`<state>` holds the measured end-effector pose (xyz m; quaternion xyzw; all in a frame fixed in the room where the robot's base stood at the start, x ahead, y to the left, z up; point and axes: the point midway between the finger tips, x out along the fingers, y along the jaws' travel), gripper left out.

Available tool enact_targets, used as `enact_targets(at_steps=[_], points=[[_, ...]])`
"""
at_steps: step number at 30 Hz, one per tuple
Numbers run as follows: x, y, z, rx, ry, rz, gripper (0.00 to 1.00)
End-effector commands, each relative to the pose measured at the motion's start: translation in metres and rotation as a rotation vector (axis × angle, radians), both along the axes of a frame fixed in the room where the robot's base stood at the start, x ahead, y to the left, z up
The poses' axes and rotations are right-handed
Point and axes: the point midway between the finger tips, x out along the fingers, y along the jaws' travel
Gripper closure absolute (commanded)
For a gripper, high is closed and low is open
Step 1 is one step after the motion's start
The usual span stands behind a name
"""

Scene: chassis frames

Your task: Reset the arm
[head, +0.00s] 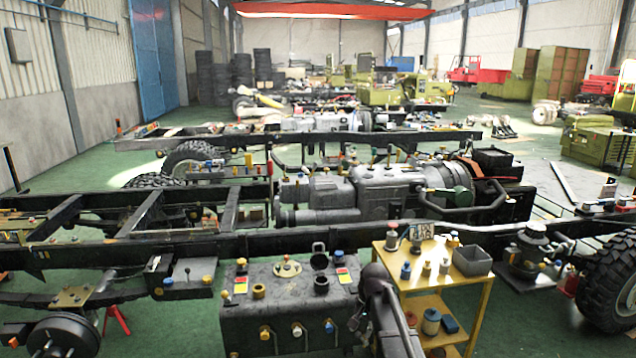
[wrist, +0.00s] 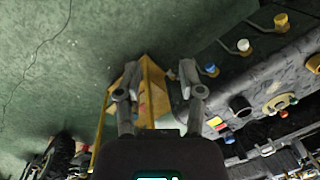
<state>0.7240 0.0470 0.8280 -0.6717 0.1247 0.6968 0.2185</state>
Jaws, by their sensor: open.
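My gripper (wrist: 155,84) shows in the wrist view with its two fingers spread apart. No object is held between them. A dark link of my arm rises at the bottom centre of the head view, in front of the tank's right end. The gripper's fingers cannot be made out in that view. In the wrist view the yellow cart (wrist: 153,90) lies beyond and between the fingers, and the dark tank with coloured caps (wrist: 255,85) is to their right.
In the head view the tank (head: 262,320) stands close in front, beside the yellow cart (head: 465,300) with small parts and a grey bin (head: 472,261). Chassis rails (head: 120,249) cross behind them. A large tyre (head: 608,285) stands at right. Green floor (wrist: 50,60) is open at left in the wrist view.

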Motion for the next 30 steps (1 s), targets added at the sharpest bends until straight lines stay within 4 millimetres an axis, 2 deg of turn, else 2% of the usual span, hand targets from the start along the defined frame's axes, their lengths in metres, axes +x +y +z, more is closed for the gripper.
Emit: enact_targets(at_steps=[1, 3, 6, 12, 23, 24, 30], points=[[-0.035, -0.007, -0.009, -0.016, -0.007, 0.050, 0.50], [-0.062, -0.015, -0.014, -0.036, -0.016, 0.126, 0.50], [-0.094, -0.023, -0.020, -0.061, -0.026, 0.217, 0.50], [-0.135, -0.034, -0.028, -0.094, -0.032, 0.339, 0.50], [-0.194, -0.048, -0.039, -0.135, -0.035, 0.496, 0.50], [-0.188, -0.048, -0.030, -0.135, -0.035, 0.495, 0.50], [-0.186, -0.047, -0.014, -0.134, -0.035, 0.492, 0.50]])
